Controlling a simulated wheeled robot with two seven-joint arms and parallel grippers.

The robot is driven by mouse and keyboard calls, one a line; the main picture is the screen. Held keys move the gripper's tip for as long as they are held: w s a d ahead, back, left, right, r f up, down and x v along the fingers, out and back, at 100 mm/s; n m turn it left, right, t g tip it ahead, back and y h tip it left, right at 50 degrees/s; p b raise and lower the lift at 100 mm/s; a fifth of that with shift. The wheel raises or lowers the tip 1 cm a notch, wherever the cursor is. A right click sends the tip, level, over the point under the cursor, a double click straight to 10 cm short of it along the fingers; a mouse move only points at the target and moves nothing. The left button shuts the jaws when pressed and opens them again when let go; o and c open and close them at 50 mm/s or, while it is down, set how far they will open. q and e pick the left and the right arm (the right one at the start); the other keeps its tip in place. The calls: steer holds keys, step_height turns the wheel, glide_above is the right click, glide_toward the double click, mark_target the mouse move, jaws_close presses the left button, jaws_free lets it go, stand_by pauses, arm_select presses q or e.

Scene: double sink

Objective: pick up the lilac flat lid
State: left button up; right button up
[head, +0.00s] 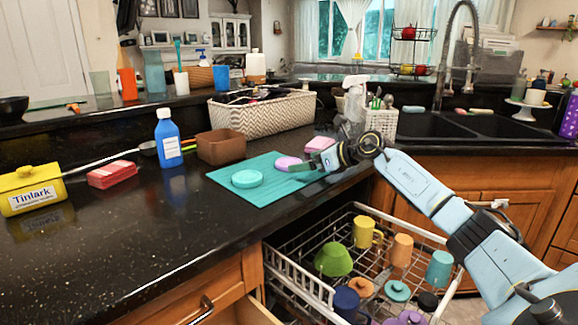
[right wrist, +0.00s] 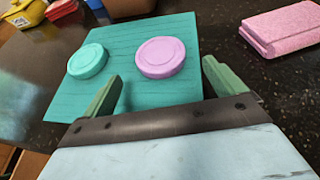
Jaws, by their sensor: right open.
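The lilac flat lid (head: 288,163) is a round disc lying flat on the teal mat (head: 222,174) on the dark counter. In the right wrist view the lilac lid (right wrist: 161,57) lies ahead of my right gripper (right wrist: 162,85), roughly between the lines of its two fingers and just beyond their tips. The right gripper (head: 301,167) is open and empty, low over the mat's right side. A teal round lid (head: 247,178) lies on the mat left of the lilac one; it also shows in the right wrist view (right wrist: 87,61). My left gripper is not in view.
A pink sponge-like block (head: 320,144) lies beside the mat. A brown box (head: 221,147), blue bottle (head: 167,138) and woven basket (head: 262,113) stand behind and left. An open dishwasher rack (head: 300,282) with cups is below the counter edge. The front-left counter is clear.

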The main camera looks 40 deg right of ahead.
mark_target(290, 162)
steer(key=x, duration=0.3)
steer(key=shift+w+b, duration=0.25)
steer(key=shift+b, duration=0.15)
steer(key=shift+w+a+f, duration=0.15)
steer(key=shift+w+a, duration=0.05)
steer(key=shift+w, duration=0.45)
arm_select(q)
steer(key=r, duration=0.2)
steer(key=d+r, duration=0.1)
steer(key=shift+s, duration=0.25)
arm_select(e)
steer(key=c, duration=1)
steer(key=shift+c, duration=0.2)
